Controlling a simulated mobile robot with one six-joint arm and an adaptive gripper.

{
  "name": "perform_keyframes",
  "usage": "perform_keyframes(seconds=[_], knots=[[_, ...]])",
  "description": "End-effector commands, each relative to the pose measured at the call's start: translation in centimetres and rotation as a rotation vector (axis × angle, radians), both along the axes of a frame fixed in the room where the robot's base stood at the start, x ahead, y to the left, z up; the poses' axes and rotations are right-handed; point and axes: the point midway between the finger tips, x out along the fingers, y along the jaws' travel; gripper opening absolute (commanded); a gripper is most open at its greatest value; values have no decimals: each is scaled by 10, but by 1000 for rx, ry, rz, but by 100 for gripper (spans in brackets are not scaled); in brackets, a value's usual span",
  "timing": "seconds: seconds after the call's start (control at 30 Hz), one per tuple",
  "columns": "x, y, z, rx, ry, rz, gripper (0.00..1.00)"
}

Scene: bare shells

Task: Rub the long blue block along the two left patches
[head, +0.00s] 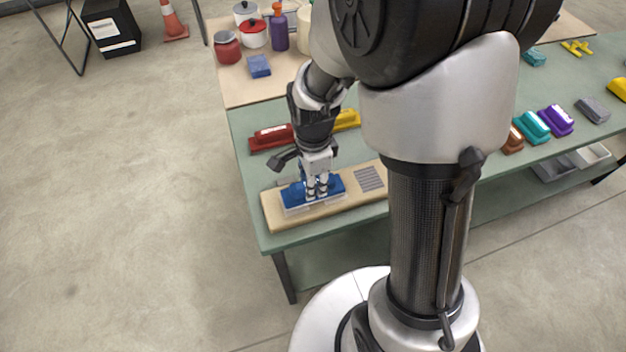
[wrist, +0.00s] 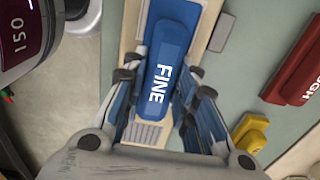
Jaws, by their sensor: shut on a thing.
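The long blue block (head: 328,189) lies flat on a pale wooden board (head: 272,212), near the board's left end. It carries the white word FINE in the wrist view (wrist: 165,60). My gripper (head: 317,188) is shut on the block from above, with one finger on each long side in the wrist view (wrist: 160,102). A grey striped patch (head: 370,179) is bare on the board just right of the block; it also shows in the wrist view (wrist: 142,133). Whatever lies on the board under the block is mostly hidden, and my arm hides the board's right part.
A red block (head: 272,137) and a yellow block (head: 347,120) lie behind the board on the green table (head: 300,245). Jars, pots and a small blue block (head: 259,66) stand farther back. Several coloured blocks lie right of my arm. The table's left edge is close.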

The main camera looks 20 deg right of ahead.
Motion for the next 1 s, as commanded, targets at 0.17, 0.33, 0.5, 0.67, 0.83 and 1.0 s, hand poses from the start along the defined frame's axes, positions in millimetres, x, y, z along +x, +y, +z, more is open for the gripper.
perform_keyframes(seconds=[0.17,0.33,0.5,0.67,0.83,1.0], knots=[[0,0,-3,0,0,0,7],[0,0,-6,0,0,0,7],[0,0,-8,0,0,0,7],[0,0,-8,0,0,0,7],[0,0,-8,0,0,0,7],[0,0,-9,0,0,0,7]])
